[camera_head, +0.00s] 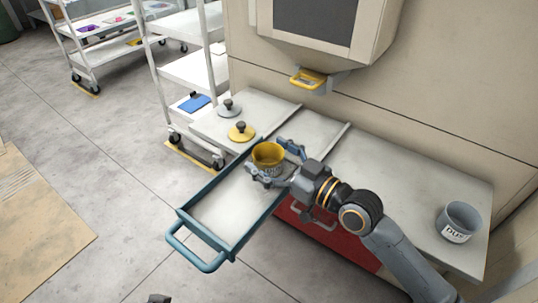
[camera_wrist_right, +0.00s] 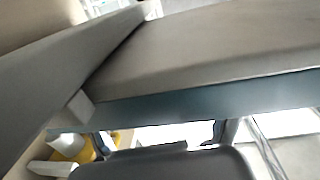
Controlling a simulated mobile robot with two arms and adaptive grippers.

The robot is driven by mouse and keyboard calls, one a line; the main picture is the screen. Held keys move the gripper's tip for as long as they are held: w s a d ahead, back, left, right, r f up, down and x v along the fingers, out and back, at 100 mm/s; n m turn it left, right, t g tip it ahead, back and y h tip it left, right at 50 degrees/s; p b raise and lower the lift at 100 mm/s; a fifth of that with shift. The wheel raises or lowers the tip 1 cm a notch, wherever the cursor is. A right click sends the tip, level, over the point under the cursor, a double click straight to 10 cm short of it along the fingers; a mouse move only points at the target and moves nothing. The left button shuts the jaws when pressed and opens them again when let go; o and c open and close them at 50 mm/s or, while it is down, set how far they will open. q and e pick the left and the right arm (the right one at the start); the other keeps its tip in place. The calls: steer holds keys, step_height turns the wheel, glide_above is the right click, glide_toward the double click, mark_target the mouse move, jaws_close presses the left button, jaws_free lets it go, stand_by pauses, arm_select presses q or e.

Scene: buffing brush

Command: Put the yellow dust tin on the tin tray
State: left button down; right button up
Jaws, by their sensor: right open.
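The yellow dust tin (camera_head: 267,154) is upright and open-topped at the far end of the tin tray (camera_head: 216,222). The tray is long and pale with a teal rim and a teal handle at its near end. My right gripper (camera_head: 278,160) is open, with one finger on the near side of the tin and the other at its right. I cannot tell whether a finger touches it. The tin's base is partly hidden by the gripper, so its contact with the tray is unclear. Only a dark bit at the bottom edge may be my left gripper (camera_head: 158,298).
A grey dust tin (camera_head: 460,222) stands at the bench's right end. A yellow lid (camera_head: 241,131) and a grey lid (camera_head: 229,108) lie on the bench behind the tray. A white shelf cart (camera_head: 190,70) stands behind. The near part of the tray is empty.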

arm_select(q)
steer(key=shift+s, duration=0.1)
arm_select(e)
steer(key=shift+r, duration=0.1)
arm_select(q)
steer(key=shift+s+a, duration=0.1)
steer(key=shift+s, duration=0.2)
arm_select(e)
steer(key=v, duration=1.2)
arm_select(q)
steer(key=shift+f+g, duration=0.1)
steer(key=shift+g, duration=0.2)
